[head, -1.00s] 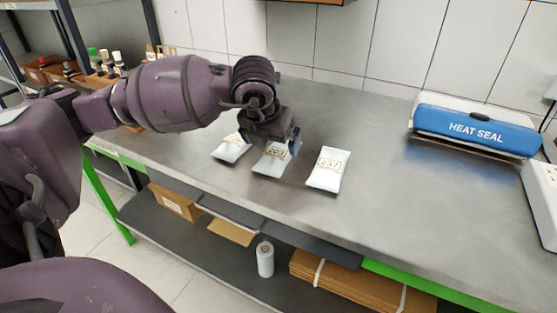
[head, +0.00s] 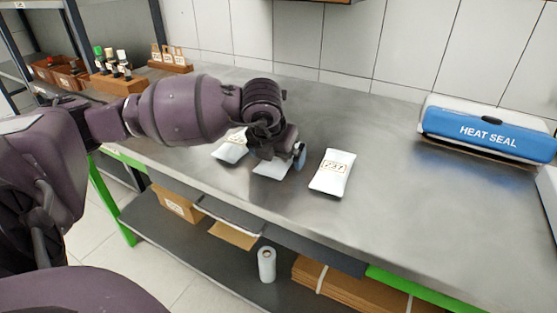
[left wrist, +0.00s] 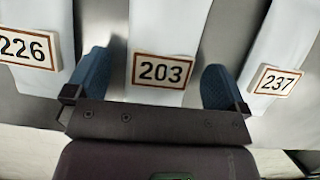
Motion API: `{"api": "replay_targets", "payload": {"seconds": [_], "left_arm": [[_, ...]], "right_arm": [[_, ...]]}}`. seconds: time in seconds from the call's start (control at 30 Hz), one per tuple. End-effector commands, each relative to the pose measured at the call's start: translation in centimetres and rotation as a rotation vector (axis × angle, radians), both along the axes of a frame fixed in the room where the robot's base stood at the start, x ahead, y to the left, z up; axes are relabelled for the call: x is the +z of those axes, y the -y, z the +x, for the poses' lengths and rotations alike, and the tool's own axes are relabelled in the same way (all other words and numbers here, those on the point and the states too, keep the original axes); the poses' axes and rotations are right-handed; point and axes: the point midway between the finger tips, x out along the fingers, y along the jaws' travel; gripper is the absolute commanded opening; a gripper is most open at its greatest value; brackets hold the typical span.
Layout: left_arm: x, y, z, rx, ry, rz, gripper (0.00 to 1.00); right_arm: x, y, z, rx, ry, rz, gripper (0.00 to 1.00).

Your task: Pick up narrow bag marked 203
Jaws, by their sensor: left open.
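The narrow white bag marked 203 (left wrist: 163,35) lies on the steel bench, between the bags marked 226 and 237. In the left wrist view its label sits between the two blue fingertips of my left gripper (left wrist: 160,85), which is open around it with a gap on each side. In the head view the bag (head: 270,168) is partly hidden beneath my left gripper (head: 285,160). The bag marked 226 (left wrist: 32,25) lies to its left, also in the head view (head: 231,149). The bag marked 237 (head: 332,173) lies to its right. My right gripper does not show.
A blue heat sealer (head: 487,135) stands at the back right of the bench. Wooden racks with small bottles (head: 118,85) stand at the back left. The bench (head: 390,190) is clear between bag 237 and the sealer.

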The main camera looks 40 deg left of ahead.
Motion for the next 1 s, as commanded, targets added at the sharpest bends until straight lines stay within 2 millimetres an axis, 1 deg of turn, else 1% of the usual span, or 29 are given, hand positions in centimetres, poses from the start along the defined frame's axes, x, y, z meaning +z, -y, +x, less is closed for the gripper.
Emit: {"api": "replay_targets", "payload": {"seconds": [0.27,0.3,0.37,0.4,0.67,0.9,1.0], "left_arm": [[-0.38,0.01,-0.01,0.000,-0.001,0.000,1.00],[-0.38,0.01,0.00,0.000,-0.001,0.000,0.97],[-0.37,0.00,-0.01,0.000,-0.001,0.000,0.88],[-0.37,0.00,-0.01,0.000,-0.001,0.000,0.82],[-0.38,-0.01,-0.02,0.000,-0.001,0.000,0.42],[-0.27,0.00,0.00,0.000,0.000,0.000,0.41],[0.29,-0.01,0.01,0.000,0.001,0.000,0.41]], "right_arm": [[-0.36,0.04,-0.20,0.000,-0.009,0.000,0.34],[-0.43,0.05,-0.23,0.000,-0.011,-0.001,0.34],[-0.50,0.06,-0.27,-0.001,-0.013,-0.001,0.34],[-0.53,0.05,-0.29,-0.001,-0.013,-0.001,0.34],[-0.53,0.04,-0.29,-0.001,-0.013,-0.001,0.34],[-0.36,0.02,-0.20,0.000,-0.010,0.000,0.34],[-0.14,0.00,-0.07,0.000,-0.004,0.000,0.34]]}}
